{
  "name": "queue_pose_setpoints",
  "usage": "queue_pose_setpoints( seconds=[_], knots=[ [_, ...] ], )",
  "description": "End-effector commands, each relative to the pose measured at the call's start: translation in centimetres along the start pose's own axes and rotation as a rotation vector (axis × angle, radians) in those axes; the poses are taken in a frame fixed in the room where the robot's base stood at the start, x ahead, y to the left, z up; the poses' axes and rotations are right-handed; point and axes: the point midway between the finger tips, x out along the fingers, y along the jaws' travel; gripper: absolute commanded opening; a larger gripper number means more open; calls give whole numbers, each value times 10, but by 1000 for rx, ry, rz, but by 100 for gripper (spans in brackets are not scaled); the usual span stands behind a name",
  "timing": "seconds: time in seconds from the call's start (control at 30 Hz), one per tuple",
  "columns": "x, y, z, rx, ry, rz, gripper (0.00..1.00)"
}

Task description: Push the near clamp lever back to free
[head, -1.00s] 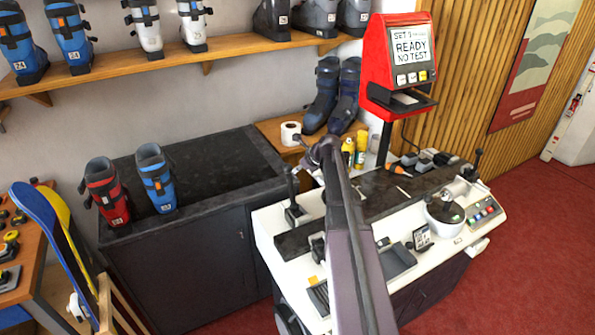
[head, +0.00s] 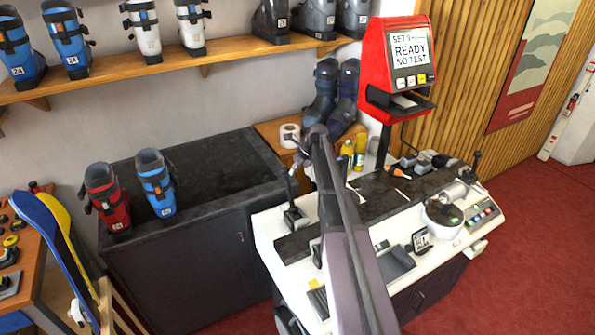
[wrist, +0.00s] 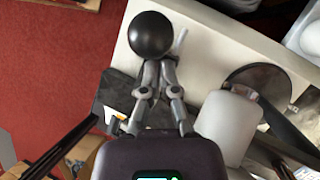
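A black ball knob (wrist: 152,36) on a lever shows in the wrist view, just beyond my gripper's fingertips. My gripper (wrist: 159,68) has its grey fingers drawn together and looks shut, with nothing clearly held between them. I cannot tell whether the fingertips touch the knob. In the head view, an upright dark lever (head: 292,190) stands at the left end of the white bench (head: 268,226). Another lever (head: 475,160) with a dark knob stands at the right end. My arm hides the bench's middle and most of the gripper in the head view.
A grey-white cylinder (wrist: 228,122) and a dark disc (wrist: 262,80) lie close right of the fingers. A red tester (head: 397,70) reads READY NO TEST behind the bench. Bottles (head: 346,155) and a white roll (head: 290,135) stand behind it. A white pot (head: 443,220) sits at right.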

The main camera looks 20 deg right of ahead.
Motion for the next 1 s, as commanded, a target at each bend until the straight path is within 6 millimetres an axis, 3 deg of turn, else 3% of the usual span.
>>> queue_pose_setpoints(
  seconds=[0.6, 1.0],
  knots=[
    [49, -22, 42, 11, 58, 23, 0],
    [56, -25, 47, 10, 58, 24, 0]
  ],
)
